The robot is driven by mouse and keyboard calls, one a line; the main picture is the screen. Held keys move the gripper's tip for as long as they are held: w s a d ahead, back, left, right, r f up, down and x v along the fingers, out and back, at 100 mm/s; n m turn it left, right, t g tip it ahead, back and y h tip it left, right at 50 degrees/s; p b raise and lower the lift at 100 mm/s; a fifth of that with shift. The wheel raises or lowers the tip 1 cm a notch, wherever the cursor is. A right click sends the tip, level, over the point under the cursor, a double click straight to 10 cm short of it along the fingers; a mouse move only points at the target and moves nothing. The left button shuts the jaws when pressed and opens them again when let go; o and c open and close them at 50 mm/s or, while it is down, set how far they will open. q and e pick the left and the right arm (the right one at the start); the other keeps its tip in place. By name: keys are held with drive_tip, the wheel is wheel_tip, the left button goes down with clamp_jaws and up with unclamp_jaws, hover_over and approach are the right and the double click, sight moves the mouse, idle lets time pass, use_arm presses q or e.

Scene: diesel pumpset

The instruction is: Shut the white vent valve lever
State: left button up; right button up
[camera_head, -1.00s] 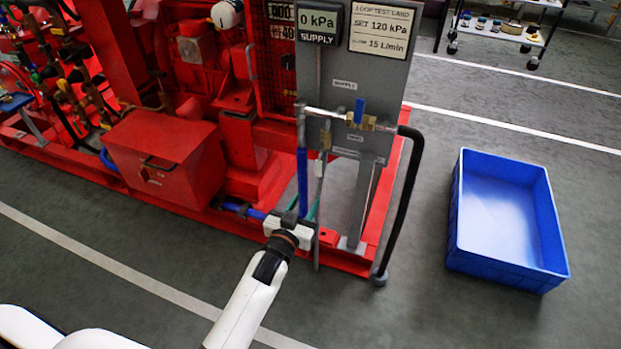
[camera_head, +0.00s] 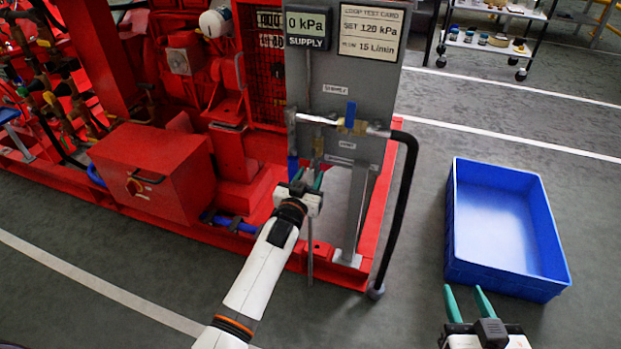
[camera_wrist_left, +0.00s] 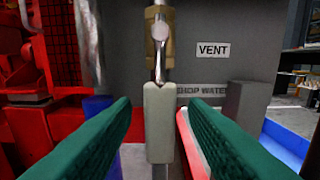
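The white vent valve lever (camera_wrist_left: 160,120) hangs straight down from a brass valve body (camera_wrist_left: 160,38) in the left wrist view. A VENT label (camera_wrist_left: 212,49) is on the grey panel to its right. My left gripper (camera_head: 308,176) is open in front of the panel's lower part. Its green fingers stand on either side of the lever in the wrist view (camera_wrist_left: 158,110), with a visible gap on the left; contact on the right is unclear. In the head view the lever is too small to make out. My right gripper (camera_head: 467,303) is open and empty at the bottom right.
A blue-handled supply valve (camera_head: 350,115) is on the pipe above. A black hose (camera_head: 403,205) curves down right of the panel. The red pumpset frame (camera_head: 325,262) runs below. A blue crate (camera_head: 508,272) stands on the floor at right, with open floor between.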

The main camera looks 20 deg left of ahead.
use_arm(q)
drive_tip(key=shift+w, duration=0.55)
use_arm(e)
drive_tip(key=shift+w+a+r+t, duration=0.15)
drive_tip(key=shift+w+r+t, duration=0.05)
drive_tip(key=shift+r+t, duration=0.4)
use_arm(q)
drive_tip(key=shift+c, duration=0.2)
clamp_jaws()
